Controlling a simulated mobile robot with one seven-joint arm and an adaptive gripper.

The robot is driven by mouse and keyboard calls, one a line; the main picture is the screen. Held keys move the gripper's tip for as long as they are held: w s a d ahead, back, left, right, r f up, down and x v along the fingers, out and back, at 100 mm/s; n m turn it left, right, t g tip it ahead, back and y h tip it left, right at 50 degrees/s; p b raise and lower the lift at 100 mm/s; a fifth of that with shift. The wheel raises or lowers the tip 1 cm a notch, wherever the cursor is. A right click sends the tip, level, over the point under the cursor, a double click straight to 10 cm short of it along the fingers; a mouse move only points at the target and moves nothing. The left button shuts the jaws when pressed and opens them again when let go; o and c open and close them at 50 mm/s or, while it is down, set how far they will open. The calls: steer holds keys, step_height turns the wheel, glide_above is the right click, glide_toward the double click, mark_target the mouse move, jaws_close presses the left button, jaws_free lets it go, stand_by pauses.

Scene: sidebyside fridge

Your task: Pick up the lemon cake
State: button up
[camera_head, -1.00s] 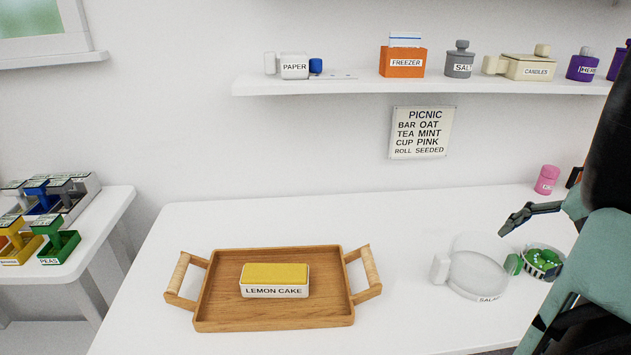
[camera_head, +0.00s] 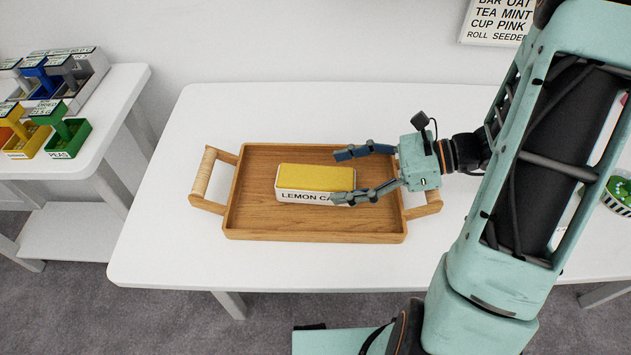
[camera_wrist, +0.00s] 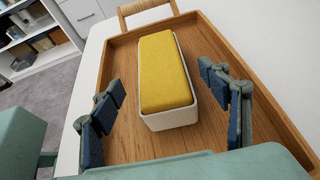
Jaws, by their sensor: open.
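The lemon cake (camera_head: 302,178) is a yellow-topped block in a white labelled base. It lies in a wooden tray (camera_head: 260,221) with two side handles, on the white table. My gripper (camera_head: 347,176) is open at the cake's right end in the head view, and one finger covers part of the label. In the wrist view the cake (camera_wrist: 165,75) lies ahead, between the lines of my two open fingers (camera_wrist: 165,112), with a gap on each side. I cannot tell how high the fingers are above the tray floor.
The tray's raised rim surrounds the cake, and its right handle (camera_head: 424,205) is beneath my gripper. A side table at left holds several coloured containers, including a green PEAS one (camera_head: 68,138). A green-topped bowl (camera_head: 620,192) is at far right. The table left of the tray is clear.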

mark_target(323, 176)
steer(key=shift+r+b+x, duration=0.15)
steer(key=shift+b+x, duration=0.1)
steer(key=shift+x, duration=1.25)
steer(key=shift+r+b+x, duration=0.15)
steer(key=shift+b+x, duration=0.05)
steer(key=shift+x, duration=1.3)
steer(key=shift+w+a, duration=0.1)
steer(key=c, duration=1.7)
